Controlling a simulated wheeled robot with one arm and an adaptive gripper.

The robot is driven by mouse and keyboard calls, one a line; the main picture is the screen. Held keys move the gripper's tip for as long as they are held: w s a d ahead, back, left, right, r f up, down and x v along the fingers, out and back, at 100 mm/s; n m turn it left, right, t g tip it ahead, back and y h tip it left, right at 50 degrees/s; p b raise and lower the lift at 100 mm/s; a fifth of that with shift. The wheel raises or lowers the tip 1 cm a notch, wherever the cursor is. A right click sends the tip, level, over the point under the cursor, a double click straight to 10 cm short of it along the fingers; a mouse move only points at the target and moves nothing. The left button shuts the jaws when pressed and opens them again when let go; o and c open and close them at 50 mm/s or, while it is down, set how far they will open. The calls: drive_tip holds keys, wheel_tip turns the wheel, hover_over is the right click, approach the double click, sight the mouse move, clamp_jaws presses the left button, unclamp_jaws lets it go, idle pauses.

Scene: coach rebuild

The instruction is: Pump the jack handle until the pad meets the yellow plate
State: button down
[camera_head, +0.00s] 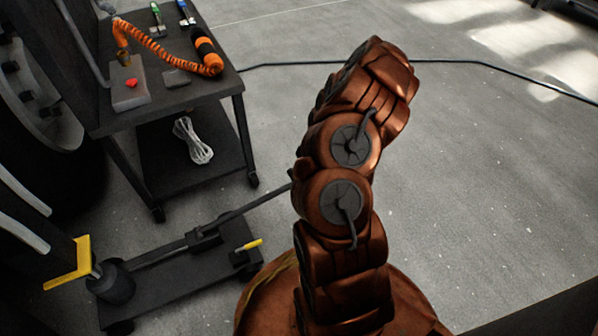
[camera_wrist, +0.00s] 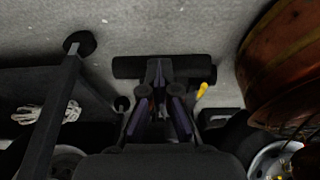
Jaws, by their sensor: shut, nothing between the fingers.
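The dark floor jack (camera_head: 175,285) stands at the lower left of the head view. Its handle (camera_head: 245,208) slopes up to the right and passes behind my arm. The dark round pad (camera_head: 113,281) is at the jack's left end, close to the yellow plate (camera_head: 70,266); whether they touch is unclear. In the wrist view my gripper (camera_wrist: 158,88) is shut and empty. A thick dark crossbar (camera_wrist: 195,68), seemingly the handle's grip, lies across the picture at the fingertips; contact cannot be told. My gripper is not visible in the head view, where my arm blocks part of the scene.
A dark wheeled cart (camera_head: 185,98) stands behind the jack, with an orange coiled hose (camera_head: 150,42) on top and a white cable (camera_head: 193,141) on its lower shelf. A yellow lever (camera_head: 249,245) sticks out from the jack. Large wheels stand at left. Floor at right is clear.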

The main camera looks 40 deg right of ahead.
drive_tip(key=shift+s+f, duration=0.35)
drive_tip(key=shift+f, duration=0.3)
drive_tip(key=d+p+v, duration=0.1)
drive_tip(key=p+v, duration=0.1)
drive_tip(key=v, duration=0.5)
drive_tip(key=d+p+v, duration=0.1)
drive_tip(key=p+v, duration=0.1)
drive_tip(key=v, duration=0.5)
drive_tip(key=shift+d+f+p, duration=0.3)
drive_tip(key=shift+f+p, duration=0.05)
drive_tip(key=shift+f, duration=0.05)
drive_tip(key=shift+w, duration=0.1)
